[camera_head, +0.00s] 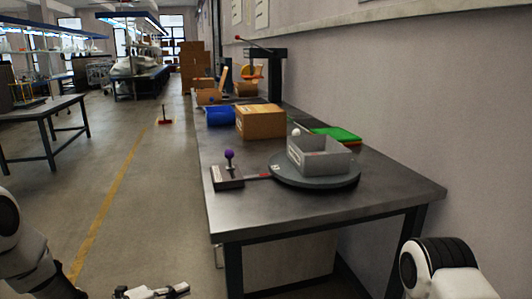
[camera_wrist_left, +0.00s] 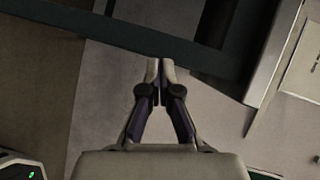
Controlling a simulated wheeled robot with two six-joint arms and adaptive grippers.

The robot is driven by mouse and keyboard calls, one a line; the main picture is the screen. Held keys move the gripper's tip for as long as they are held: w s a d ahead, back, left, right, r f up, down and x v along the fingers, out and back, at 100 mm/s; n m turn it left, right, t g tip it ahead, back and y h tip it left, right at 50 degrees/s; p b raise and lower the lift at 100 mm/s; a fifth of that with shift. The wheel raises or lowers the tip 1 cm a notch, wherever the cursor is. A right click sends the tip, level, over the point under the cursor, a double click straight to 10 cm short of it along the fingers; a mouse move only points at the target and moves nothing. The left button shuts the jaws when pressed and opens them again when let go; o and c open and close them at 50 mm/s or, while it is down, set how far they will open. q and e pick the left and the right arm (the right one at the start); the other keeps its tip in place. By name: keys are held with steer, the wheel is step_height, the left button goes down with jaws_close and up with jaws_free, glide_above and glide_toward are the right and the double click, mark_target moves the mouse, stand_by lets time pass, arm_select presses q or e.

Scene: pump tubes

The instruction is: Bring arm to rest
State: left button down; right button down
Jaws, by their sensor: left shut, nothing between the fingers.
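My left gripper (camera_head: 152,292) shows at the bottom of the head view, low in front of the table's near left corner. In the left wrist view the left gripper (camera_wrist_left: 160,68) has its fingertips together, with nothing between them. My left arm (camera_head: 25,250) comes in from the left edge. Part of my right arm (camera_head: 445,268) shows at the bottom right, but its gripper is out of view.
The dark metal table (camera_head: 250,217) stands ahead. On it are a round turntable (camera_head: 285,175) with a grey bin (camera_head: 320,157), a purple-knobbed joystick (camera_head: 229,168), a cardboard box (camera_head: 262,122), a blue bin (camera_head: 220,116) and green trays (camera_head: 336,135). The floor to the left is open.

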arm_select(q)
steer(key=s+d+f+n+g+y, duration=0.3)
steer(key=s+f+n, duration=0.2)
steer(key=s+f, duration=0.5)
steer(key=s+a+f+n+g+y, duration=0.25)
steer(key=s+f+n, duration=0.4)
steer(key=s, duration=0.35)
steer(key=s+a+f+n+g+y, duration=0.1)
steer(key=s+f+n+g+y, duration=0.2)
steer(key=s+f+n, duration=0.35)
steer(key=s+a+n+g+y, duration=0.2)
steer(key=s+a+n+g, duration=0.15)
steer(key=s+n, duration=0.45)
step_height(320, 180, up, 25)
steer(key=t+p, duration=0.1)
steer(key=p, duration=2.4)
steer(key=shift+s+m, duration=0.3)
steer(key=shift+m, duration=0.1)
